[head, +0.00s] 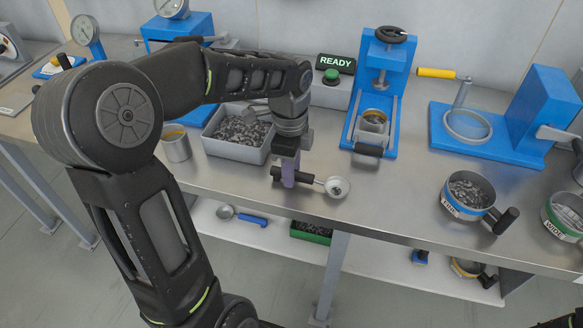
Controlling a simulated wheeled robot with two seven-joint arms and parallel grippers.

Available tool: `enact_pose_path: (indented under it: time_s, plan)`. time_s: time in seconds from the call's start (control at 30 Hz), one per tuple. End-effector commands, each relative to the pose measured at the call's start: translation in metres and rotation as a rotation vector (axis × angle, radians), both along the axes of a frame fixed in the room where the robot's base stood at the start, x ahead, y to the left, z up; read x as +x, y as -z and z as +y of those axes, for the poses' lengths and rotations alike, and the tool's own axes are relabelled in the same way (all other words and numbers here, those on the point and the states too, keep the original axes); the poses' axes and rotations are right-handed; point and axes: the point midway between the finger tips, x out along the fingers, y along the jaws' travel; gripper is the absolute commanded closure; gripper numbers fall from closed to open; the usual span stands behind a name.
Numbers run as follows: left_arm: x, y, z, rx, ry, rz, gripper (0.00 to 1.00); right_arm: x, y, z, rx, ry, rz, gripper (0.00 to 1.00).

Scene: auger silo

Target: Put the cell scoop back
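A scoop with a dark handle and a small pale round bowl (337,188) is above the front part of the steel bench, its bowl pointing right. A little grey matter shows in the bowl; I cannot tell what it is. My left gripper (288,178) points down and is shut on the scoop's handle. Whether the scoop touches the bench is unclear. A grey bin (232,151) of grey pieces stands just behind and left of the gripper. My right gripper is not in view.
A metal cup (175,145) stands left of the bin. A blue press (381,90) is behind, with a READY sign (336,63) beside it. Round pans FINE (467,195) and WIDE (566,215) are at right. A blue-handled scoop (243,217) lies on the lower shelf.

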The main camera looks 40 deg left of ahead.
Motion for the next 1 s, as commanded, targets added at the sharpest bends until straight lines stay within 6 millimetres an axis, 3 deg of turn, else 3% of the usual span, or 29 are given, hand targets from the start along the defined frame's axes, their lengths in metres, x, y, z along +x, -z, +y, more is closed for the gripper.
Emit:
enact_pose_path:
  time_s: [0.1, 0.53, 0.67, 1.0]
  plan:
    - [0.000, 0.000, 0.000, 0.000, 0.000, 0.000, 0.57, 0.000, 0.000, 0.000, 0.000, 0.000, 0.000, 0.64]
    - [0.001, -0.011, 0.000, 0.000, 0.000, -0.003, 0.57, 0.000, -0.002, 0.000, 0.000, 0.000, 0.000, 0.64]
    - [0.001, -0.030, 0.000, 0.001, 0.001, -0.005, 0.57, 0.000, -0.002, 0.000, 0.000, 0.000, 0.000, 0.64]
    - [0.001, -0.100, 0.002, -0.001, 0.000, -0.004, 0.57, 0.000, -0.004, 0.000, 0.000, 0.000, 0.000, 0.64]
